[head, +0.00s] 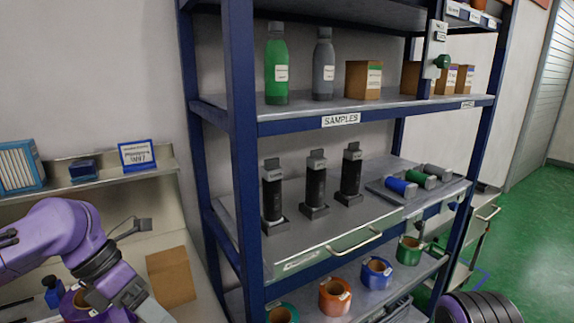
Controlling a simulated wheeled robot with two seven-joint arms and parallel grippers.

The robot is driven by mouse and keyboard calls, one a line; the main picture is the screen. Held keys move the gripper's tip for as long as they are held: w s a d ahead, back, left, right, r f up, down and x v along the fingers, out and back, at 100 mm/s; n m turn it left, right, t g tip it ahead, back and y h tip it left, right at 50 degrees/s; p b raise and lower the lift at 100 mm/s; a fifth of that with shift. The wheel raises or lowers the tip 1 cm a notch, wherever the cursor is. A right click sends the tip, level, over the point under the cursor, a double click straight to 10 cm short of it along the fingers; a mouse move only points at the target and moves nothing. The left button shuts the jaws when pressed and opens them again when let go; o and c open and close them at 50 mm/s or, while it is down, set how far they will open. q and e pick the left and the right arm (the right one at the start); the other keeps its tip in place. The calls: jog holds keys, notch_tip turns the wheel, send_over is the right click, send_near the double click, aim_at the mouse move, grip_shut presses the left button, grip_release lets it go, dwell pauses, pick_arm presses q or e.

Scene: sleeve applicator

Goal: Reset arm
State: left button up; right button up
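My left arm comes in from the left, purple with black ribbed joints, over the bench at the lower left. Its grey end, where my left gripper (128,296) seems to be, is low in the view; the fingers are not clear enough to tell open from shut. A small dark grey piece on a thin bar (141,225) shows just behind the arm, near the bench's back wall; it may be the arm of a device, mostly hidden. A purple roll with a tan core (76,303) is partly hidden beside the gripper. My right gripper is not in view.
A brown box (171,277) stands on the bench right of my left arm. A blue shelf rack (240,150) stands close on the right, holding bottles, boxes, black upright devices and coloured rolls (335,296). A drawer handle (355,243) sticks out.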

pick_arm(q)
jog(key=s+d+f+n+g+h, duration=0.15)
jog(key=s+d+f+n, duration=0.25)
jog(key=d+f+n, duration=0.65)
jog(key=s+d+f+n+g+h, duration=0.15)
jog(key=s+d+f+n, duration=0.25)
jog(key=d+f+n, duration=0.65)
jog(key=s+a+f+n+t+y, duration=0.1)
jog(key=s+a+f+n, duration=0.2)
jog(key=f+n, duration=0.4)
jog(key=s+a+f+n+t+y, duration=0.1)
jog(key=s+a+f+n, duration=0.2)
jog(key=f+n, duration=0.35)
jog(key=s+a+f+n+t+y, duration=0.1)
jog(key=s+a+f+n+y, duration=0.1)
jog(key=a+n, duration=0.3)
jog(key=s+a+f+n+t+y, duration=0.1)
jog(key=s+a+f+n+y, duration=0.1)
jog(key=a, duration=0.6)
jog(key=s+a+f+n+t+y, duration=0.1)
jog(key=s+a+f+n+y, duration=0.1)
jog(key=a+n+y, duration=0.3)
jog(key=s+a+n, duration=0.1)
jog(key=a+n, duration=0.1)
jog(key=shift+s+a+n, duration=0.25)
jog(key=shift+n, duration=0.1)
